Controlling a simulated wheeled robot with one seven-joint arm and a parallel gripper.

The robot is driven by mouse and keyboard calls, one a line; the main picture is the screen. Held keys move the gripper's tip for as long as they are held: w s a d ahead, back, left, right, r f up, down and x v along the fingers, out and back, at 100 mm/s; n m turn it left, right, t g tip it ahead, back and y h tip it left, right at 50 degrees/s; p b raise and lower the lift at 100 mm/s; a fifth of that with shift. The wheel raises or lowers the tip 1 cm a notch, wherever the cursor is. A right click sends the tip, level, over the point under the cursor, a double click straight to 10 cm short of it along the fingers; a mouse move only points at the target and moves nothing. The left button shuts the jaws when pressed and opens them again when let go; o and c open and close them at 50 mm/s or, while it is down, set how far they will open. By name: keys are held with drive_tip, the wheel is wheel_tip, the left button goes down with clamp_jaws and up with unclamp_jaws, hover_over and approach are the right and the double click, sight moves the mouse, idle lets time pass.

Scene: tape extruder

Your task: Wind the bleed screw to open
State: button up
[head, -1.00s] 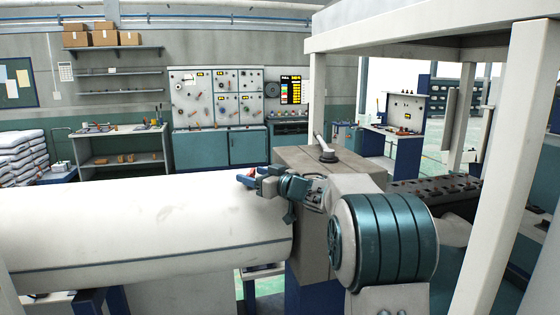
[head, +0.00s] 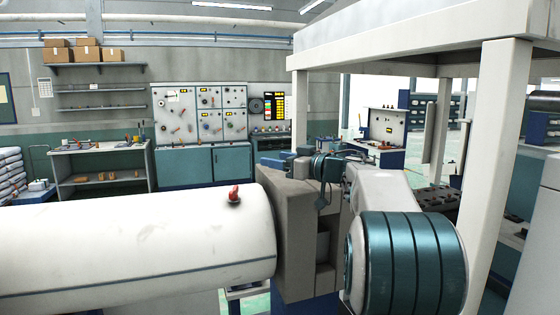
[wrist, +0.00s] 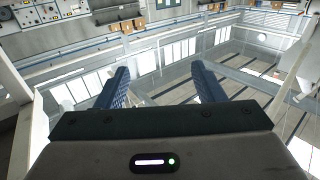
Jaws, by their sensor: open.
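A small red fitting (head: 233,193) with a dark round base stands on top of the white barrel (head: 120,245), near its right end. It looks like the bleed screw, though its details are too small to read. My gripper (head: 266,161) is up and to the right of it in the head view, over the brown block (head: 300,245), apart from the red fitting. In the wrist view my gripper (wrist: 160,82) shows two blue fingers spread wide with nothing between them. The red fitting is out of the wrist view.
A white frame post (head: 469,150) and overhead canopy stand to the right. The control cabinet (head: 230,165) and a bench (head: 100,150) are at the back. The barrel top left of the red fitting is clear.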

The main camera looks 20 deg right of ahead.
sight(236, 186)
drive_tip(key=shift+c, duration=0.3)
drive_tip(key=c, duration=0.6)
drive_tip(key=shift+a+r, duration=0.3)
drive_tip(key=shift+a, duration=0.05)
drive_tip(key=a+r+m+t+h, duration=0.6)
drive_tip(key=a+m+t+h, duration=0.2)
drive_tip(key=a+t+h, duration=0.25)
drive_tip(key=s+a+f+m+g+h+p, duration=0.15)
drive_tip(key=f+g+h, duration=0.25)
drive_tip(key=f, duration=0.4)
drive_tip(key=s+a+f+m+g+h, duration=0.25)
drive_tip(key=f+g+h, duration=0.2)
drive_tip(key=f, duration=0.35)
drive_tip(key=shift+y, duration=0.4)
drive_tip(key=p+x, duration=0.1)
drive_tip(key=x, duration=0.3)
drive_tip(key=p+x, duration=0.1)
drive_tip(key=x, duration=0.4)
drive_tip(key=p+x, duration=0.1)
drive_tip(key=x, duration=0.3)
drive_tip(key=shift+w+a+f, duration=0.15)
drive_tip(key=shift+w+a, duration=0.05)
drive_tip(key=shift+w, duration=0.35)
